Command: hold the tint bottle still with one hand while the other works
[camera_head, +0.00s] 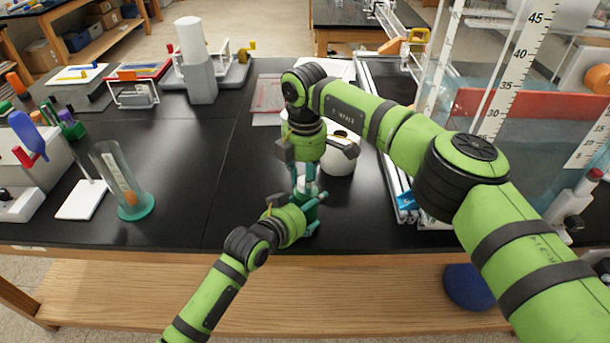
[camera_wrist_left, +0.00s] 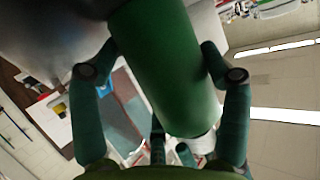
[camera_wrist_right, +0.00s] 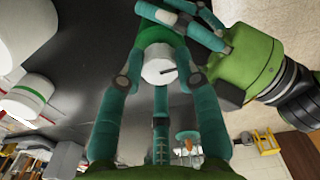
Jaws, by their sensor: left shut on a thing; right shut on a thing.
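The tint bottle is a dark green bottle with a white cap. In the head view the bottle (camera_head: 308,211) stands at the front middle of the black bench, mostly hidden by my grippers. My left gripper (camera_head: 305,212) is shut around its body from the front. The left wrist view shows the green body (camera_wrist_left: 168,65) between the two left fingers (camera_wrist_left: 158,47). My right gripper (camera_head: 306,184) comes from above and is shut on the cap. The right wrist view shows the white cap (camera_wrist_right: 158,68) between the right fingertips (camera_wrist_right: 160,72), with left fingers just beyond.
A white rounded container (camera_head: 340,160) stands close behind the right gripper. A clear cylinder with a teal base (camera_head: 137,207) stands to the left. A large water tank with a ruler (camera_head: 510,90) fills the right side. The bench between cylinder and bottle is clear.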

